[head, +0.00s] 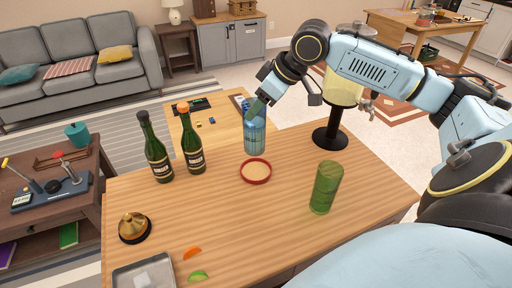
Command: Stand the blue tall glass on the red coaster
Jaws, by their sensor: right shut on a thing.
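The blue tall glass (255,138) is upright at the far edge of the bar counter, just behind the red coaster. My right gripper (257,107) reaches down from above and is shut on the glass near its top. I cannot tell whether the glass's base touches the counter or hangs a little above it. The red coaster (256,180), a round disc with a red rim and a tan middle, lies flat on the counter, with nothing on it. My left gripper is not in view.
On the wooden counter (230,215), two dark bottles (158,160) (193,150) stand left of the coaster. A green glass (325,188) stands to the right, and a drink dispenser (332,138) behind it. A bell (134,227), fruit slices (193,253) and a metal tray (120,275) lie front left.

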